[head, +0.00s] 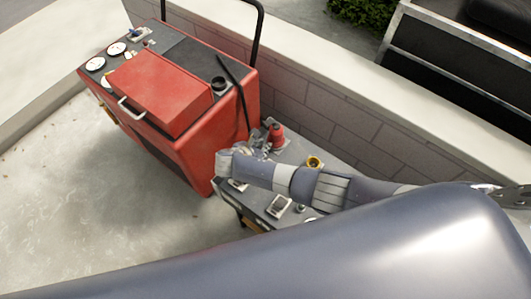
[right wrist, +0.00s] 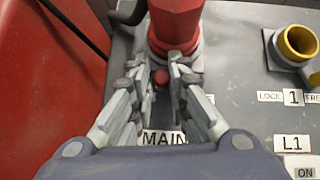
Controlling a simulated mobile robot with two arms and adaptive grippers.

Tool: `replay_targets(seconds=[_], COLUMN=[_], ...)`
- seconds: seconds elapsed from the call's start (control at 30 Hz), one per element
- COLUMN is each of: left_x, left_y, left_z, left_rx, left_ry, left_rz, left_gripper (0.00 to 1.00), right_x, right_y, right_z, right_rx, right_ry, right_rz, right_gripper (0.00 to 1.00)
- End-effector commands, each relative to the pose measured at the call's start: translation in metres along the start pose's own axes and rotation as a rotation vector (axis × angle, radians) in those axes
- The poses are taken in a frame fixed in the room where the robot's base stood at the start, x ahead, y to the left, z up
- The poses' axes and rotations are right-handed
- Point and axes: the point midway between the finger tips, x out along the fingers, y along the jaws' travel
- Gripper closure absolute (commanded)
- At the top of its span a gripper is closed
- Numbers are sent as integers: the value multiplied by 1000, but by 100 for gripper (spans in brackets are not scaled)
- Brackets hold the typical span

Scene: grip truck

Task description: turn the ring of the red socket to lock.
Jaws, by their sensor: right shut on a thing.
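The red socket (head: 275,135) stands on the grey panel at its far left corner, against the wall. In the right wrist view the red socket (right wrist: 175,28) rises at top centre, with a small red knob (right wrist: 160,77) at its base on the near side. My right gripper (head: 263,143) reaches in from the right. Its fingertips, seen closer in the right wrist view (right wrist: 162,80), are shut around the small red knob, just in front of the socket body. The fingers hide part of the socket's base and ring. My left gripper is not in view.
A yellow-ringed socket (right wrist: 300,43) stands right of the red one, with "LOCK 1 FREE" labels near it. A "MAIN" label (right wrist: 163,138) lies below the fingers. A red cart (head: 165,95) stands close on the left; a block wall (head: 330,130) runs behind.

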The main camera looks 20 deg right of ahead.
Motion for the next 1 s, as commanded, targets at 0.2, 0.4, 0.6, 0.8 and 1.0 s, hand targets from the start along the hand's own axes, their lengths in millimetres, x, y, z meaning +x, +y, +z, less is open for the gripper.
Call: replay_targets(seconds=[0.2, 0.4, 0.6, 0.8, 1.0], left_x=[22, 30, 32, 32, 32], left_y=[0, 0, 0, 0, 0], left_z=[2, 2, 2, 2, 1], left_rx=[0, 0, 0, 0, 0], left_ry=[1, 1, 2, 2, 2], left_rz=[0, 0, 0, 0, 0], left_gripper=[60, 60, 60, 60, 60], right_x=[4, 5, 4, 4, 4], right_y=[10, 14, 15, 15, 15], right_z=[0, 3, 5, 6, 6], right_rx=[88, 133, 148, 149, 149], right_ry=[-1, -1, -2, -2, -3], right_rz=[-84, -128, -143, -144, -144], right_gripper=[100, 100, 100, 100, 75])
